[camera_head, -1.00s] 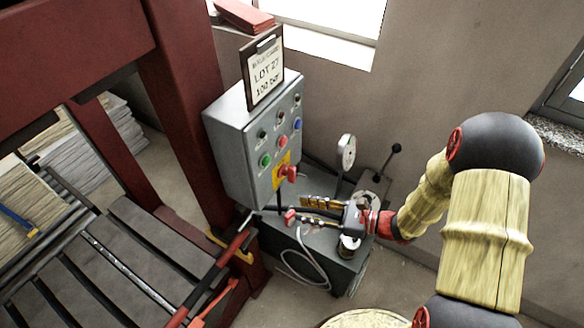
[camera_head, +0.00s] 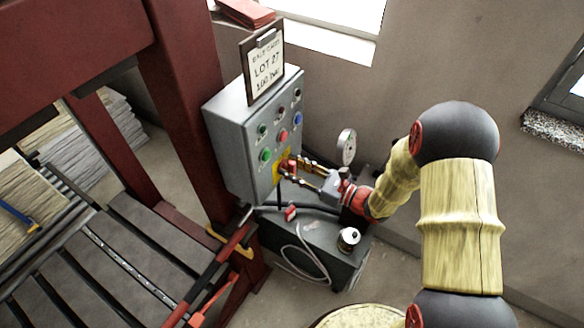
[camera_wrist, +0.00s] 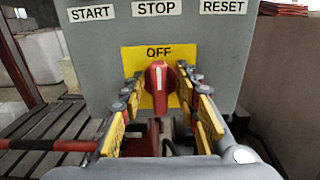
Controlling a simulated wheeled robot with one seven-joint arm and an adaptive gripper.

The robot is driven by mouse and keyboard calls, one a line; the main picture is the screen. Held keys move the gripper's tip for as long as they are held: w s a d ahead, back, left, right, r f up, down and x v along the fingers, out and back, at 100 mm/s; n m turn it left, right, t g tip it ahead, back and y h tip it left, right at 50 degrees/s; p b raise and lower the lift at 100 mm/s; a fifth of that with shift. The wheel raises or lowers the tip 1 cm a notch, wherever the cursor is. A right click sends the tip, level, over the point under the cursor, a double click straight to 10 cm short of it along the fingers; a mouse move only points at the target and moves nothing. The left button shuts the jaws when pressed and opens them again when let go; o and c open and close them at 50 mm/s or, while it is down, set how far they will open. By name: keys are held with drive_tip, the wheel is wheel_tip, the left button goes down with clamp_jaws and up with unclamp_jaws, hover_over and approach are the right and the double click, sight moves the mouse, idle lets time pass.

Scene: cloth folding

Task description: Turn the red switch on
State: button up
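The red switch (camera_wrist: 158,80) is a rotary knob on a yellow plate (camera_wrist: 129,58) marked OFF, on the lower front of the grey control box (camera_head: 234,140). Its white mark points up, toward the word OFF. In the head view the red switch (camera_head: 287,165) is partly covered by my gripper. My gripper (camera_wrist: 158,88) is open, with one finger on each side of the knob. The fingers look apart from the knob's sides, though contact at the tips is hard to tell.
Labels START, STOP and RESET sit above the plate. Green (camera_head: 265,154) and other coloured buttons are on the box face. A clipboard (camera_head: 266,68) stands on top. A pressure gauge (camera_head: 346,147) stands just right of my gripper. A dark cabinet (camera_head: 345,268) is below.

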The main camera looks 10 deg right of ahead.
drive_tip(key=shift+a, duration=0.1)
drive_tip(key=shift+c, duration=1)
clamp_jaws()
